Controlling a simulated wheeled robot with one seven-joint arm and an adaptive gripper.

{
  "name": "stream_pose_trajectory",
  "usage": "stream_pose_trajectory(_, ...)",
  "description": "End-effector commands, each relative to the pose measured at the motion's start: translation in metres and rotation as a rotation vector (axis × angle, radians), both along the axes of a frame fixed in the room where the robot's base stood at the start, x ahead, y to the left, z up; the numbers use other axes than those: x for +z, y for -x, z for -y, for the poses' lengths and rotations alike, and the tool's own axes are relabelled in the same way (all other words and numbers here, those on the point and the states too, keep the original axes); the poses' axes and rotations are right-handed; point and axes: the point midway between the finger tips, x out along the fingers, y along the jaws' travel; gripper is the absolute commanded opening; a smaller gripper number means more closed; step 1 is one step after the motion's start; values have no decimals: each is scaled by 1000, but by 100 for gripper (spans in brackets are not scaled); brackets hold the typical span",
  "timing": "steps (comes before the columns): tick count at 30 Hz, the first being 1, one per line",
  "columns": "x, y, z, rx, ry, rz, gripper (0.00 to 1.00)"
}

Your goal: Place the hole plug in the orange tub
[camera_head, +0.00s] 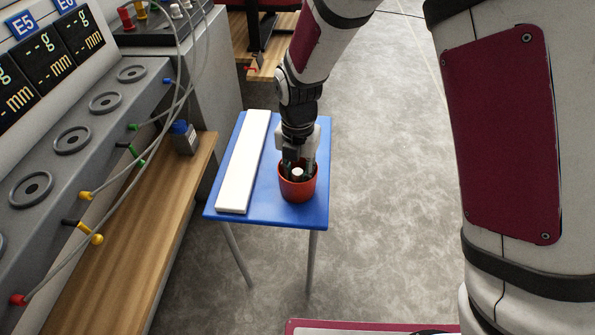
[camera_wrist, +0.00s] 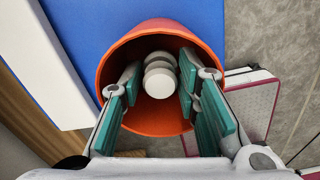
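The orange tub (camera_head: 298,191) stands upright on the blue table, close to its right edge; it also fills the middle of the wrist view (camera_wrist: 160,130). The white hole plug (camera_wrist: 160,77) is inside the tub's rim, between my fingertips; its top also shows in the head view (camera_head: 297,173). Whether the plug touches the tub's bottom is hidden.
A long white board (camera_head: 244,165) lies on the blue table (camera_head: 270,208), left of the tub. Open floor (camera_head: 385,220) lies to the right.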

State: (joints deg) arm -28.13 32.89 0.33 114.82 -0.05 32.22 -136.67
Motion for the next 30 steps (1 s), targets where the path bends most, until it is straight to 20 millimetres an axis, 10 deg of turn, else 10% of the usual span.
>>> stream_pose_trajectory(18, 107, 0, 0, -1, -2, 3, 30)
stream_pose_trajectory(30, 122, 0, 0, 0, -1, 0, 30)
